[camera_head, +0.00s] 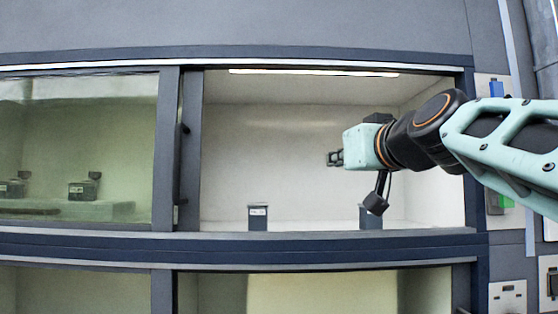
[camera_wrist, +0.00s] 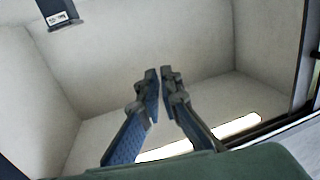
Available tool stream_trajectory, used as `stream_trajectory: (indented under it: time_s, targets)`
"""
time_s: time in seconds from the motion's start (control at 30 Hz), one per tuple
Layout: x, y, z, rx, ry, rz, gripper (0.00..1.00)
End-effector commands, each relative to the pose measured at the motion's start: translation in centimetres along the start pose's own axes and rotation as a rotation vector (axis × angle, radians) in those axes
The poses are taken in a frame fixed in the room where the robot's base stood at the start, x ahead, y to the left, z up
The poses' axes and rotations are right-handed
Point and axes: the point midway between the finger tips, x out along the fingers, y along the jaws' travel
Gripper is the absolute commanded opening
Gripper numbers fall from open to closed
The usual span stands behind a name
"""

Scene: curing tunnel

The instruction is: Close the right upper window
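The right upper window's opening (camera_head: 300,130) is uncovered, with a pale, lit compartment behind it. A dark vertical window frame (camera_head: 190,140) stands nearly edge-on at the opening's left side, with small dark fittings on it. I cannot make out its pane. My gripper (camera_head: 335,158) points left in front of the right half of the opening, apart from that frame. In the wrist view my gripper (camera_wrist: 159,74) has its two fingers close together at the tips, with nothing held between them. The compartment's bare walls lie behind the fingers.
The left upper window (camera_head: 75,150) has greenish glass across it. A dark labelled block (camera_head: 258,217) stands at the compartment's front; another (camera_head: 371,217) is partly behind my arm. A blue sill (camera_head: 300,248) runs below. Switch panels (camera_head: 500,200) are at right.

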Motion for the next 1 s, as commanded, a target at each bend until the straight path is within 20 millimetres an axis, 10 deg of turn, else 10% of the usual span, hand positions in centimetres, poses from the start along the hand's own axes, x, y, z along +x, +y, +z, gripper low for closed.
stream_trajectory:
  time_s: [0.43, 0.67, 1.0]
  targets:
    - [-0.02, 0.00, 0.00, 0.000, 0.000, 0.000, 0.01]
    - [-0.01, 0.00, 0.00, 0.000, 0.000, 0.000, 0.26]
    - [-0.20, 0.01, -0.02, 0.000, 0.000, 0.000, 0.27]
